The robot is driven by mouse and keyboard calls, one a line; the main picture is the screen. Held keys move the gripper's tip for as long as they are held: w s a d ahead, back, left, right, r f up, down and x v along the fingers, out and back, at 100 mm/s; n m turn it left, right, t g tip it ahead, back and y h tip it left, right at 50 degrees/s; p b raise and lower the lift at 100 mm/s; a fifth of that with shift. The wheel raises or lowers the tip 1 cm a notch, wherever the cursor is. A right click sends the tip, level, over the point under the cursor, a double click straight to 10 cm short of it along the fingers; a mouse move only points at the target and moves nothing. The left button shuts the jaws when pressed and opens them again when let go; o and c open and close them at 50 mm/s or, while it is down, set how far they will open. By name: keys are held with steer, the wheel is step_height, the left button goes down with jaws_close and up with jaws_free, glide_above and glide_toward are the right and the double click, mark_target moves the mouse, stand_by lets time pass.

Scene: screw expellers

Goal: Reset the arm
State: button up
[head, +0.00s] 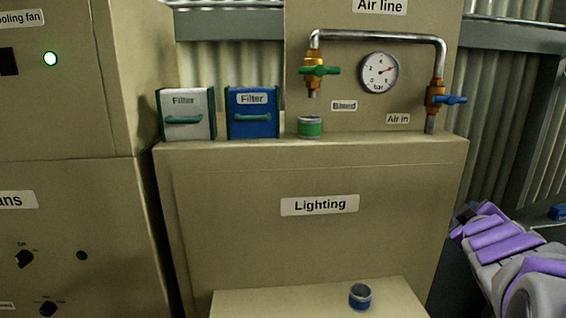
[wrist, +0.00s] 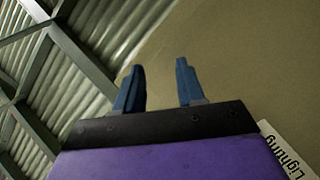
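My gripper (wrist: 158,82) shows in the wrist view with its two blue fingers apart and nothing between them. Behind the fingers are a beige panel and a corrugated wall with metal beams. In the head view, my purple and grey arm (head: 520,262) is at the lower right, beside the beige Lighting cabinet (head: 250,240). The gripper's fingers cannot be made out clearly in the head view.
A white filter (head: 185,103), a blue filter (head: 252,120) and a green-banded cup (head: 310,127) stand on the cabinet ledge. A blue-banded cup (head: 360,295) sits on the lower shelf (head: 270,303). Pipes with a green valve (head: 320,70), a blue valve (head: 450,99) and a gauge (head: 380,73) are above.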

steer(key=s+a+f+m+g+y+b, duration=0.2)
steer(key=s+a+f+g, duration=0.2)
steer(key=s+a+f, duration=0.5)
steer(key=s+a+f+m+g+y+b, duration=0.2)
steer(key=s+a+f+g+b, duration=0.15)
steer(key=a+f, duration=0.6)
steer(key=s+a+f+g+y+b, duration=0.1)
steer(key=s+a+f+g, duration=0.2)
steer(key=s+a+f, duration=0.3)
steer(key=s+a+f+g+y+b, duration=0.1)
steer(key=s+a+f+g, duration=0.3)
steer(key=s, duration=0.9)
step_height(320, 180, down, 3)
steer(key=shift+s+a+r+m+y, duration=0.1)
steer(key=shift+s+a+m+y, duration=0.25)
steer(key=shift+a+y, duration=0.55)
steer(key=shift+o, duration=0.3)
steer(key=shift+w+g, duration=0.1)
steer(key=shift+g, duration=0.15)
